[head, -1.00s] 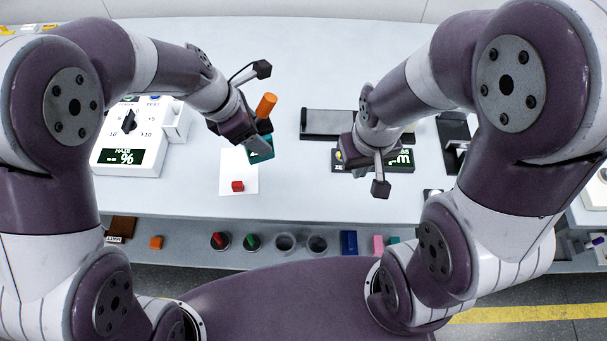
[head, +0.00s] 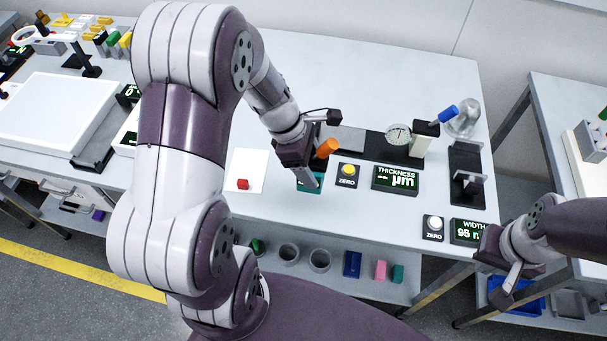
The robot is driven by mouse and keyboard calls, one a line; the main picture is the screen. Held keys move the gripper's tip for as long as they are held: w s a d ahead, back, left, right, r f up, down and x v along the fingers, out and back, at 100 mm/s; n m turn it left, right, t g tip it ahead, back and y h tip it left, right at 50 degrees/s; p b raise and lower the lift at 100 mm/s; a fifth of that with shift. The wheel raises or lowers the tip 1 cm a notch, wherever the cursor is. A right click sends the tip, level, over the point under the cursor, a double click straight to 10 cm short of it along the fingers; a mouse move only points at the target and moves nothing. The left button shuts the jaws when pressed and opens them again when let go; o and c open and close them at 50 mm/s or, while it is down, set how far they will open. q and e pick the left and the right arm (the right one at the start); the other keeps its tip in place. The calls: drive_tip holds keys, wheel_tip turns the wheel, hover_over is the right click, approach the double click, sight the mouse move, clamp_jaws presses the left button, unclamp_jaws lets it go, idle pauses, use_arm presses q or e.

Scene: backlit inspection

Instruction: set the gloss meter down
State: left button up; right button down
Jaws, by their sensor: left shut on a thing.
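The gloss meter shows as a teal body (head: 317,187) with an orange handle (head: 327,147) sticking up to the right. My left gripper (head: 307,176) is shut on it and hides much of it. My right gripper (head: 508,284) is at the lower right, off the table's right front corner, away from the gloss meter. Its jaw opening is not clear.
A thickness display (head: 396,179), a dial gauge (head: 398,135) and a black fixture (head: 466,178) stand to the right. A width display (head: 467,231) is near the front edge. Cups (head: 289,253) and blocks sit on the lower shelf.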

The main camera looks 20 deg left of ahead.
use_arm(q)
drive_tip(key=a+f, duration=0.1)
drive_tip(key=f, duration=0.1)
drive_tip(key=w+a+f, duration=0.1)
drive_tip(key=a+f, duration=0.2)
drive_tip(key=f, duration=0.2)
drive_tip(key=shift+w+a, duration=0.15)
drive_tip(key=shift+a, duration=0.1)
drive_tip(key=shift+d, duration=0.1)
drive_tip(key=shift+f, duration=0.1)
drive_tip(key=o, duration=1.2)
drive_tip(key=shift+r, duration=0.35)
drive_tip(key=v, duration=1.1)
drive_tip(key=shift+r, duration=0.25)
